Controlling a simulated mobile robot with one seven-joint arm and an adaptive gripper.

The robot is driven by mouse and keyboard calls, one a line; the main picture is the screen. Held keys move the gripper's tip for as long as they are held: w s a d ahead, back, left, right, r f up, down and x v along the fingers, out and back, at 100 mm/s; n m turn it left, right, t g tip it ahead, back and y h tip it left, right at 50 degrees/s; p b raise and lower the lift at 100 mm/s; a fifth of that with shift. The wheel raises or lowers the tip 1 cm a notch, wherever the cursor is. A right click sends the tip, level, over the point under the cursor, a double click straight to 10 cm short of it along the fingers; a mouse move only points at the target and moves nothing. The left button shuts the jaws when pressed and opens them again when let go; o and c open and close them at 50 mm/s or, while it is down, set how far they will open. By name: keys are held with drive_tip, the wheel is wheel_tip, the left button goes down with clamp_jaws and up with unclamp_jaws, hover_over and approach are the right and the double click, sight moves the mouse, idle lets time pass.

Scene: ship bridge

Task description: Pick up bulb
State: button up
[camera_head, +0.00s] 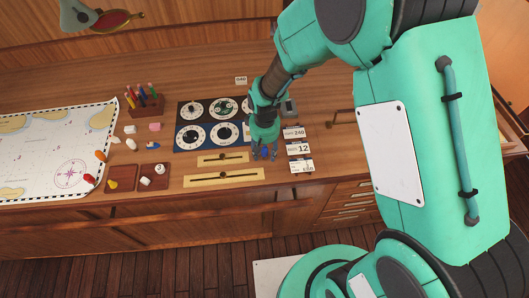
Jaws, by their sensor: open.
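My gripper (265,156) points down over the wooden desk top, just right of the dial panel. Its fingers are apart. A small blue piece (265,152) shows between the fingertips; it may be the bulb, but it is too small and covered to tell. I cannot tell whether the fingers touch it. Other small rounded pieces lie at the left: an orange one (100,155), a red one (90,179), a yellow one (113,185) and a white one (131,144).
A dial panel (207,122) and brass slider strips (222,177) lie left of my gripper. Number cards (299,149) lie close on its right. A sea chart (40,150), pen holder (146,106) and small brown trays (122,178) are farther left. A lamp (98,20) hangs top left.

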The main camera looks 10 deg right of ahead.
sight(265, 150)
idle(0.5)
drive_tip(key=c, duration=0.9)
drive_tip(key=shift+r, duration=0.1)
drive_tip(key=shift+c, duration=0.2)
drive_tip(key=shift+r, duration=0.5)
drive_tip(key=shift+s+d+r, duration=0.1)
drive_tip(key=shift+s+r, duration=0.1)
drive_tip(key=shift+r, duration=0.45)
drive_tip(key=shift+s+r, duration=0.2)
drive_tip(key=shift+r, duration=0.4)
drive_tip(key=s+d+r, duration=0.1)
drive_tip(key=s+d, duration=0.2)
drive_tip(key=s, duration=1.1)
drive_tip(key=shift+s+d+r, duration=0.15)
drive_tip(key=shift+s+d, duration=0.2)
drive_tip(key=shift+d, duration=0.05)
